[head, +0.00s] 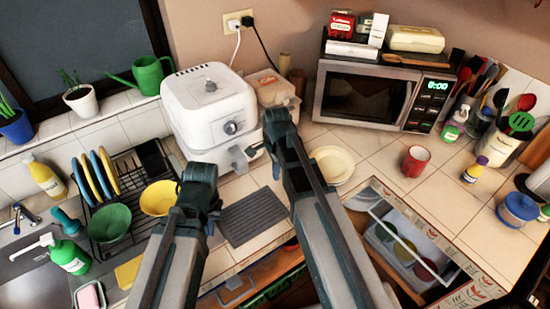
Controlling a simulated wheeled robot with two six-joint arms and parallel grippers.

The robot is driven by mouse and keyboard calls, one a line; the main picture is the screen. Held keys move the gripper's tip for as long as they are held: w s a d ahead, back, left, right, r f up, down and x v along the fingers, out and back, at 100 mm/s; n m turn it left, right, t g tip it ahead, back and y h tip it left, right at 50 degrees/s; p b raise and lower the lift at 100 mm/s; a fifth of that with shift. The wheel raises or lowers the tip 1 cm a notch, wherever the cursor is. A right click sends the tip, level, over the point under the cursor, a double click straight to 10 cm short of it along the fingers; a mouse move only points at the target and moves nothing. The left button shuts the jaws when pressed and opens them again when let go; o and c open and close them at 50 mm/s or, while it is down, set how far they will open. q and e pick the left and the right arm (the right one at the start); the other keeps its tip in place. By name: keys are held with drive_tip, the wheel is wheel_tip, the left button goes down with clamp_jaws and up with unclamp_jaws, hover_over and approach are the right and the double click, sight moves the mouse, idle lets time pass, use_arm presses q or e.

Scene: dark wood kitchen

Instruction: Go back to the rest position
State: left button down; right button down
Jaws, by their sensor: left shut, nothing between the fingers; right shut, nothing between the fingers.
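My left gripper (200,172) is shut and empty, held up in front of the dish rack and the white air fryer. My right gripper (275,120) is shut and empty, raised higher, just in front of the air fryer's right side. Both arms reach up from the bottom middle of the head view. The white air fryer (208,105) stands on the tiled counter behind both grippers, its handle partly beside my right gripper. I cannot tell whether my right gripper touches it.
An open drawer (410,250) with bowls inside juts out at lower right. A dish rack (125,185) stands left. A microwave (370,95), a cream plate (332,163) and a red mug (415,161) are to the right. Another drawer (262,280) below seems open. A dark ribbed mat (253,215) lies between the arms.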

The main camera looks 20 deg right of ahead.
drive_tip(key=s+a+n, duration=0.2)
drive_tip(key=n, duration=0.1)
drive_tip(key=s+a+n, duration=0.3)
drive_tip(key=n, duration=0.1)
drive_tip(key=s+a+n, duration=0.2)
drive_tip(key=s+n, duration=0.1)
drive_tip(key=shift+s+a+n+h, duration=0.1)
drive_tip(key=shift+a+n+h, duration=0.05)
drive_tip(key=shift+n+h, duration=0.15)
drive_tip(key=s+a+n, duration=0.1)
drive_tip(key=s+n, duration=0.1)
drive_tip(key=n, duration=0.1)
drive_tip(key=s+a+n, duration=0.1)
drive_tip(key=s+n, duration=0.1)
drive_tip(key=s+a+n, duration=0.1)
drive_tip(key=n, duration=0.2)
drive_tip(key=shift+s+a+r+n+h, duration=0.1)
drive_tip(key=shift+s+a+n+h, duration=0.2)
drive_tip(key=shift+s, duration=0.1)
drive_tip(key=shift+s+a+n, duration=0.2)
drive_tip(key=shift+s+n, duration=0.2)
drive_tip(key=shift+n, duration=0.3)
drive_tip(key=shift+d, duration=0.15)
